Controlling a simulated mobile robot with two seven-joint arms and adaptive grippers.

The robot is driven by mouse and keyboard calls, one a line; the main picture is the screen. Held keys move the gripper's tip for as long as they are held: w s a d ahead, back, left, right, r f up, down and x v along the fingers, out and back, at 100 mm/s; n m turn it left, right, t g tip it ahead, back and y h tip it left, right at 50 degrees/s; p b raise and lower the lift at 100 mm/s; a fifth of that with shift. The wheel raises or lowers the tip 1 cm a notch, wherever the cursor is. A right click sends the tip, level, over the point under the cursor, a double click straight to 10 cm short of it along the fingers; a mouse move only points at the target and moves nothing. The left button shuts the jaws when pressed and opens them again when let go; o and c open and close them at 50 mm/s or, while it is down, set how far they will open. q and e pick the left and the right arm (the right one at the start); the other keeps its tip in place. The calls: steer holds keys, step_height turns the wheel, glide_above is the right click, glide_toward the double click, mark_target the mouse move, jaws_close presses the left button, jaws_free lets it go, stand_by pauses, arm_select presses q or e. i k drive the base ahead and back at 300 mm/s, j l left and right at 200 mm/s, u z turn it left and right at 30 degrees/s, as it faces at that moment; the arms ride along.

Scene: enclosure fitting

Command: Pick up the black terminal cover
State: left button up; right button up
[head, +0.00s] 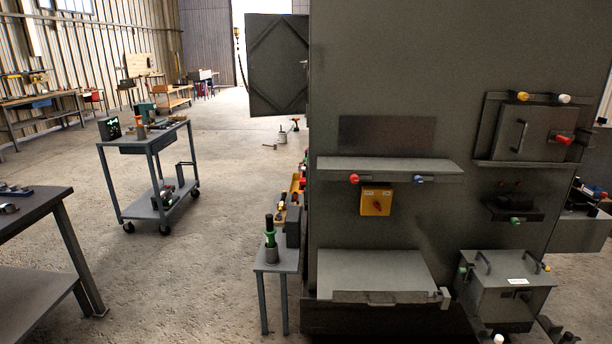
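A black box-like piece (514,209) sits on the right side of the big grey enclosure (380,90), below the handled box. It may be the black terminal cover, but it is small and dark and I cannot tell for sure. A green knob (515,221) shows at its lower edge, and small red knobs show just above it.
A yellow switch box (376,201) hangs under a narrow shelf (390,165). A wider ledge (372,272) juts out below. A grey box with handles (506,285) is at lower right. A small stand (276,262), cart (155,140) and bench (40,215) stand left; floor between is open.

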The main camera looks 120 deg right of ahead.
mark_target(521, 201)
steer(key=z, duration=5.15)
steer(key=i+z, duration=0.4)
steer(key=i, duration=0.9)
